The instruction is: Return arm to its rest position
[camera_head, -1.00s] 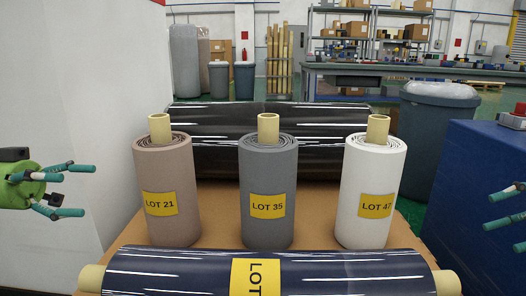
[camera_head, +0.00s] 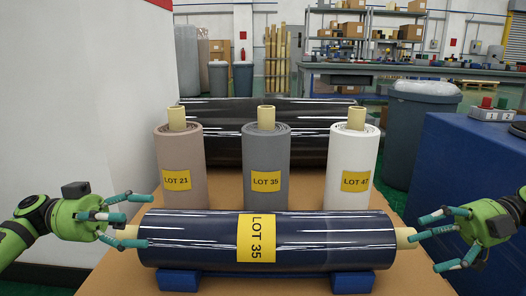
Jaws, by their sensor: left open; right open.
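My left gripper (camera_head: 138,220) is open at the left end of a dark blue wrapped roll (camera_head: 190,240), with its fingers around or beside the pale core end. My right gripper (camera_head: 428,240) is open at the roll's right end, near the pale core tip (camera_head: 404,237). Whether either gripper touches the core I cannot tell. The dark blue roll lies level on blue cradle blocks (camera_head: 352,282) and bears a yellow LOT 35 label (camera_head: 257,238). Both forearms come in from the lower sides.
Upright rolls stand behind: brown LOT 21 (camera_head: 178,150), grey LOT 35 (camera_head: 266,152) and white LOT 47 (camera_head: 352,155). Large black rolls (camera_head: 230,112) lie behind them. A white wall (camera_head: 80,100) bounds the left; a blue cabinet (camera_head: 460,160) with buttons stands at right.

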